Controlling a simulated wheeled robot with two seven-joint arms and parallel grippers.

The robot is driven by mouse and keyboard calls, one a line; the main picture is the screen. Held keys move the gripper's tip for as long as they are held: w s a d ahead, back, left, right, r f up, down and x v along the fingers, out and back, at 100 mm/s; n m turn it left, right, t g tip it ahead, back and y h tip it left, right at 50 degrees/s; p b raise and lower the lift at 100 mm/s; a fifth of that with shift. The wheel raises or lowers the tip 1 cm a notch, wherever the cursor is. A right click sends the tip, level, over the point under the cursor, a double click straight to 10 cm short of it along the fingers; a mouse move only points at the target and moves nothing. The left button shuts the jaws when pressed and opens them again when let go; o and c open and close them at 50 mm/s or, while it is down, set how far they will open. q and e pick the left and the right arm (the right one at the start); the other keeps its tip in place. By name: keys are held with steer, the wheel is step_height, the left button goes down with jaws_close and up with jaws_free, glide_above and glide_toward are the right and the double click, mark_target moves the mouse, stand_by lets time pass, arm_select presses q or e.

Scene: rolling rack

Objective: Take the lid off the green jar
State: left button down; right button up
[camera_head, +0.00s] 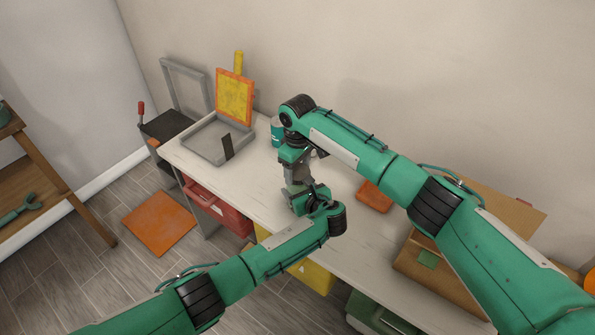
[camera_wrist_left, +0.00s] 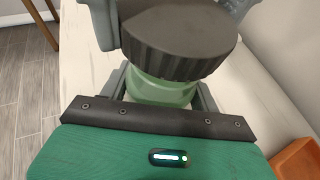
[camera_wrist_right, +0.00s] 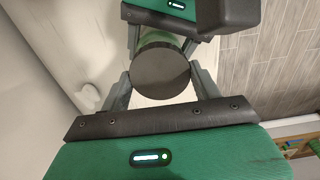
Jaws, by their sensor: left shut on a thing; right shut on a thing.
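The green jar (camera_wrist_left: 160,92) shows in the left wrist view between the fingers of my left gripper (camera_wrist_left: 160,88), which is shut on it. A dark grey lid with a ribbed rim (camera_wrist_left: 180,48) sits over the jar's mouth, with no clear gap between them. My right gripper (camera_wrist_right: 162,85) is shut on the lid, whose round flat top (camera_wrist_right: 160,72) faces the right wrist camera. In the head view, my left gripper (camera_head: 299,190) and right gripper (camera_head: 294,160) meet above the table and mostly hide jar and lid.
The white table (camera_head: 225,175) holds a grey frame (camera_head: 190,150) with an orange and yellow panel (camera_head: 234,97) at left. A teal container (camera_head: 277,132) stands behind the grippers. An orange item (camera_head: 374,196) and a cardboard box (camera_head: 490,205) are at right. A red bin (camera_head: 228,213) is below.

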steer(key=shift+r, duration=1.45)
arm_select(q)
steer(key=shift+c, duration=1.3)
jaws_free()
